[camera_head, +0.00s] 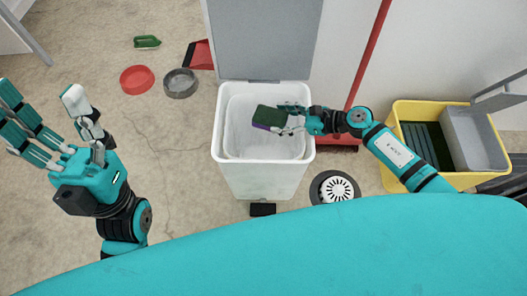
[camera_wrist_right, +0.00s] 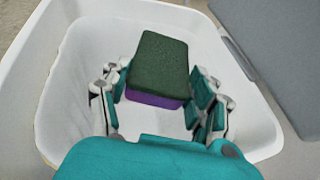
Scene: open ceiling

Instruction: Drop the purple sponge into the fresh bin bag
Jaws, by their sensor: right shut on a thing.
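The purple sponge (camera_head: 267,118) has a dark green scouring top and a purple lower layer. It also shows in the right wrist view (camera_wrist_right: 158,70). My right gripper (camera_head: 288,120) is shut on it and holds it over the open mouth of the white bin. The fresh bin bag (camera_head: 240,145) is the white lining inside the bin; its bottom is partly hidden by the sponge and gripper. The bin's grey lid (camera_head: 263,40) stands open at the back. My left gripper (camera_head: 62,125) is open and empty over the floor at the left.
A yellow mop bucket (camera_head: 398,180) stands at the right. A red pole (camera_head: 370,50) rises behind my right arm. A red bowl (camera_head: 137,79), a grey bowl (camera_head: 181,83), a red dustpan (camera_head: 201,55) and a green item (camera_head: 147,42) lie on the floor at the back left.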

